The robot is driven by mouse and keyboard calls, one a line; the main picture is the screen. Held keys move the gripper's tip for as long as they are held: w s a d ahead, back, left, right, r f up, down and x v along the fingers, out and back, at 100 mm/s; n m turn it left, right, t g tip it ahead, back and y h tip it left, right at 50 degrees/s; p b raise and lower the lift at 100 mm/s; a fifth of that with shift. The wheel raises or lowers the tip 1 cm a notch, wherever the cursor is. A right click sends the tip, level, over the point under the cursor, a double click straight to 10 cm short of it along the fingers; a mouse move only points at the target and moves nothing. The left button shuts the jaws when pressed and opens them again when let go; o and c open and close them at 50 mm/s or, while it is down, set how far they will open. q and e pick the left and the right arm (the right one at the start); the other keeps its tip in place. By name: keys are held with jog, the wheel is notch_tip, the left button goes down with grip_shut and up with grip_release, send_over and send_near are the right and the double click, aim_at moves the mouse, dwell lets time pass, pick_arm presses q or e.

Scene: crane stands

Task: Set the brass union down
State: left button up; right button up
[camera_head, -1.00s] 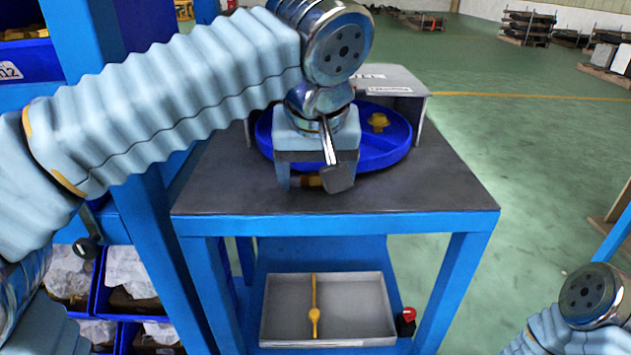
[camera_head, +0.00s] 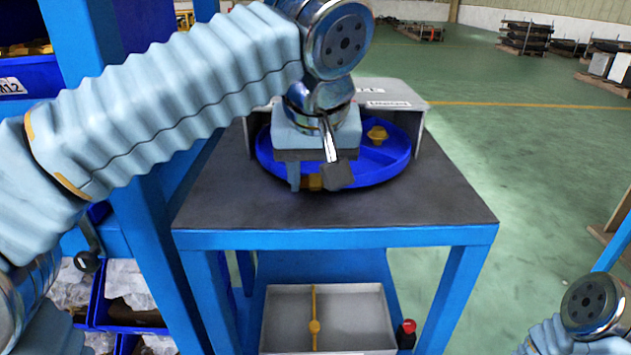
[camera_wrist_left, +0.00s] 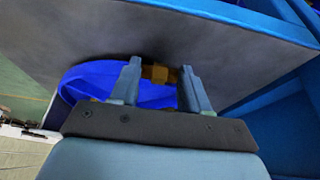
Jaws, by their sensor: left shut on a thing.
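My left gripper (camera_head: 318,182) is shut on the brass union (camera_head: 313,182), a small yellow-brown fitting, at the front rim of the round blue tray (camera_head: 398,165). In the left wrist view the union (camera_wrist_left: 160,74) sits between the two fingers (camera_wrist_left: 163,85), with the dark table top beyond and the blue tray beside it. I cannot tell whether the union touches anything below. The gripper body hides part of the tray. Only a link of my right arm shows at the lower right; its gripper is out of view.
The dark table top (camera_head: 240,210) is clear at the front and right. A grey labelled housing (camera_head: 405,95) stands behind the tray, which holds another yellow fitting (camera_head: 377,134). A grey bin (camera_head: 360,315) sits on the lower shelf. A blue rack post (camera_head: 145,235) stands left.

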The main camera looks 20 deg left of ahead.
pick_arm(q)
jog(key=s+d+r+p, duration=0.2)
jog(key=s+d+r, duration=0.3)
jog(key=d+r, duration=0.6)
jog(key=shift+s+d+p, duration=0.3)
jog(key=shift+s+d, duration=0.1)
jog(key=shift+d, duration=0.5)
